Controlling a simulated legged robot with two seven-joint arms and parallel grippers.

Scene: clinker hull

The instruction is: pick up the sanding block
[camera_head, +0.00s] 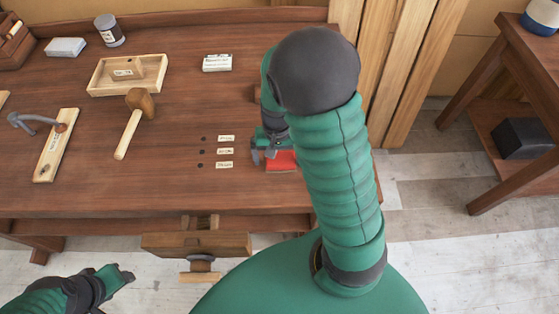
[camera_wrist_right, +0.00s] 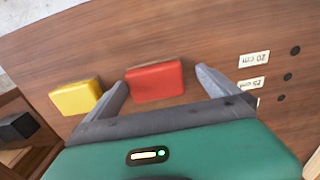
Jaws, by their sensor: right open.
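A red block (camera_head: 282,161), likely the sanding block, lies on the brown workbench top, partly hidden by my right arm in the head view. In the right wrist view the red block (camera_wrist_right: 155,81) sits between the two grey fingers of my right gripper (camera_wrist_right: 162,83), with bench showing on both sides of it. My right gripper (camera_head: 263,155) is open beside the block. A yellow block (camera_wrist_right: 76,97) lies outside the fingers, left in the wrist view; my arm hides it in the head view. My left gripper (camera_head: 121,275) is low at the left, in front of the bench.
Small labels (camera_head: 225,151) and dark holes lie left of the red block. A mallet (camera_head: 134,122), a wooden tray (camera_head: 98,89), a hammer (camera_head: 35,122), a pale block (camera_head: 66,47) and a jar (camera_head: 109,31) stand farther left. A vise (camera_head: 196,243) juts from the bench front.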

